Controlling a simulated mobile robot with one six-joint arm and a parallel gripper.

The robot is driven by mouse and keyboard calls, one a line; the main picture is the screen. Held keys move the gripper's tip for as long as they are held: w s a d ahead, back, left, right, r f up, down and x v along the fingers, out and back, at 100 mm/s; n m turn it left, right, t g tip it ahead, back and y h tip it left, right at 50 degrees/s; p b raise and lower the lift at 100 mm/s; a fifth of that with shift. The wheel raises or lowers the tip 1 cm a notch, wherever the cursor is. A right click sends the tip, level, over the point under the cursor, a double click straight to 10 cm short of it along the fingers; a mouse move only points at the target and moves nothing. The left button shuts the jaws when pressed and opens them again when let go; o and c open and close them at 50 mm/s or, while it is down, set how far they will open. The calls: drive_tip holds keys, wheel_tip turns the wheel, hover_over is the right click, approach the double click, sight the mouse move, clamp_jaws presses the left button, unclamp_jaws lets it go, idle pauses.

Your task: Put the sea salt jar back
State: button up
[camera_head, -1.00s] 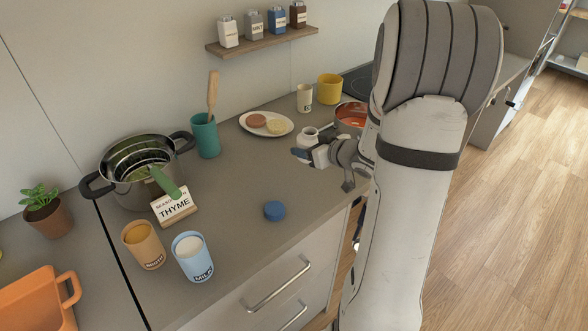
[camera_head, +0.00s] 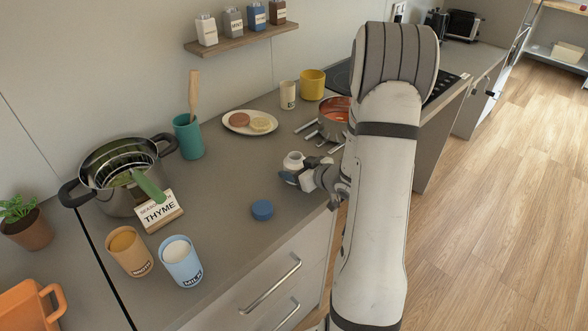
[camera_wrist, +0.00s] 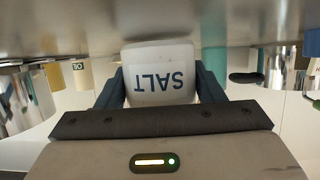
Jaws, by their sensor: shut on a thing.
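The sea salt jar (camera_head: 293,161) is small and white, with a round neck. In the wrist view its SALT label (camera_wrist: 158,80) reads upside down. My gripper (camera_head: 301,178) is shut on it, with one blue finger on each side. The jar is roughly upright at the counter's front part, left of the red-filled pot. I cannot tell whether its base touches the counter. A blue round lid (camera_head: 262,210) lies alone on the counter, nearer the front. The wall shelf (camera_head: 240,41) holds several labelled jars in white, grey, blue and brown.
A red-filled pot (camera_head: 334,118), plate (camera_head: 240,130), beige cup (camera_head: 288,95) and yellow cup (camera_head: 312,84) stand behind the gripper. A teal utensil holder (camera_head: 188,137), large pot (camera_head: 110,200), thyme sign (camera_head: 160,211) and two cups stand left. The middle counter is mostly clear.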

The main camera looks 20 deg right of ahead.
drive_tip(key=shift+f, duration=0.15)
drive_tip(key=o, duration=1.1)
